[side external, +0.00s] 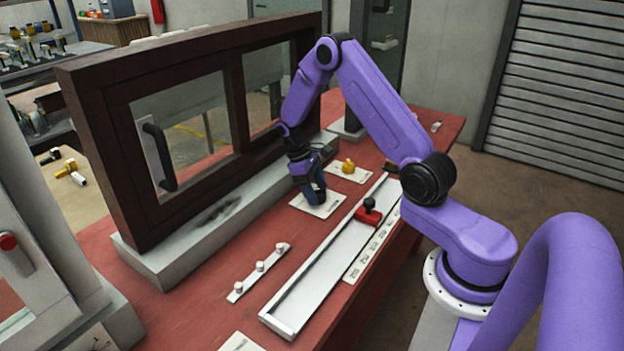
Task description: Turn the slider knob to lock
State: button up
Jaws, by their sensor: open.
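The slider is a red block with a round black knob (369,206) on top. It sits in a long pale rail (320,270) on the red table, towards the far part of the rail. My gripper (314,194) points down, left of the slider and apart from it, low over a white plate (325,209). A dark blue shape shows at the fingers; I cannot tell if it is part of the gripper or a knob on the plate. The gripper is open. The gap between the fingers is too small to make out.
A white plate with a yellow knob (348,167) lies just beyond my gripper. A dark wooden window frame (110,150) with a black handle (160,157) stands along the left. A strip with small white knobs (260,267) lies nearer. A marked strip (368,246) runs beside the rail.

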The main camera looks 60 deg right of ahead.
jog(key=v, duration=1.7)
jog(key=shift+r, duration=0.2)
jog(key=s+a+r+n+t, duration=0.2)
jog(key=s+a, duration=0.4)
jog(key=a, duration=0.3)
jog(key=s+a+r+n+t, duration=0.1)
jog(key=s+a+r+n, duration=0.15)
jog(key=s+a, duration=0.5)
jog(key=s+a+f+n+y, duration=0.1)
jog(key=s+n, duration=0.1)
jog(key=s, duration=0.8)
jog(key=s+a+f+n+t+y, duration=0.1)
jog(key=s+a+f+n, duration=0.1)
jog(key=s, duration=0.8)
jog(key=shift+s+n+t, duration=0.3)
jog(key=shift+n, duration=0.45)
jog(key=shift+a, duration=0.15)
